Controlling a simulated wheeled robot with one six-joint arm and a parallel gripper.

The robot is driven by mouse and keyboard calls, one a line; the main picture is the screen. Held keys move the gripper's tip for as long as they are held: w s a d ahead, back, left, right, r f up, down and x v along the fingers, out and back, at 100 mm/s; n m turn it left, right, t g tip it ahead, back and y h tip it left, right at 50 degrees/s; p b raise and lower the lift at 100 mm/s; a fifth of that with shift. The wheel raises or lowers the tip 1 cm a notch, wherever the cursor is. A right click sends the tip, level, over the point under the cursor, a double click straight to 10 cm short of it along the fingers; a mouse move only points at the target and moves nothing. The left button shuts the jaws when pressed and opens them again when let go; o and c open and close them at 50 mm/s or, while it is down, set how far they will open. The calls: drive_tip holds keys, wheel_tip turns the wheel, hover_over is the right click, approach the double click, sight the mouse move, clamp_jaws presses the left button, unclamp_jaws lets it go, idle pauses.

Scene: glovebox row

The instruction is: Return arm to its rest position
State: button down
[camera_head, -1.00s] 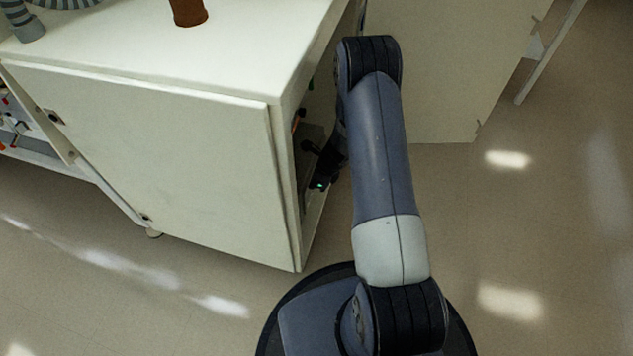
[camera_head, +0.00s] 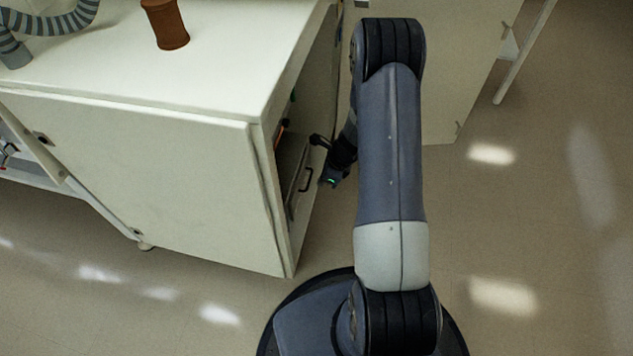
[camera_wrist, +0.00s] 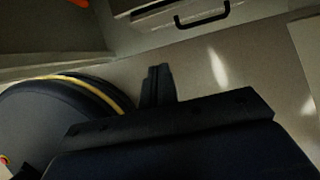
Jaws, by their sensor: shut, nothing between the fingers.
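My arm shows in the head view, raised from my base and bent over at the elbow, with its forearm hanging down beside the open side of a white cabinet (camera_head: 190,190). Most of the forearm is hidden behind the upper arm. The wrist, with a small green light, is just outside the cabinet opening; the fingers cannot be made out there. In the wrist view my gripper (camera_wrist: 158,72) is shut and empty, its fingers together above the floor. A drawer with a black handle (camera_wrist: 203,18) lies beyond the fingertips.
A brown cylinder (camera_head: 166,24) and a grey striped hose (camera_head: 55,22) are on the cabinet top. The cabinet's drawer handle (camera_head: 305,180) shows inside the opening. A pale panel (camera_head: 440,75) stands behind my arm. The floor (camera_head: 540,220) to the right is clear.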

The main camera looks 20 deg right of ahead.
drive_tip(key=shift+s+d+r, duration=0.1)
drive_tip(key=shift+d+r, duration=0.05)
drive_tip(key=shift+r, duration=0.25)
drive_tip(key=shift+f, duration=0.15)
drive_tip(key=b, duration=0.4)
hover_over(295, 198)
drive_tip(key=d, duration=0.2)
drive_tip(key=f, duration=0.6)
drive_tip(key=s+f, duration=0.1)
drive_tip(key=f, duration=0.2)
drive_tip(key=shift+a, duration=0.1)
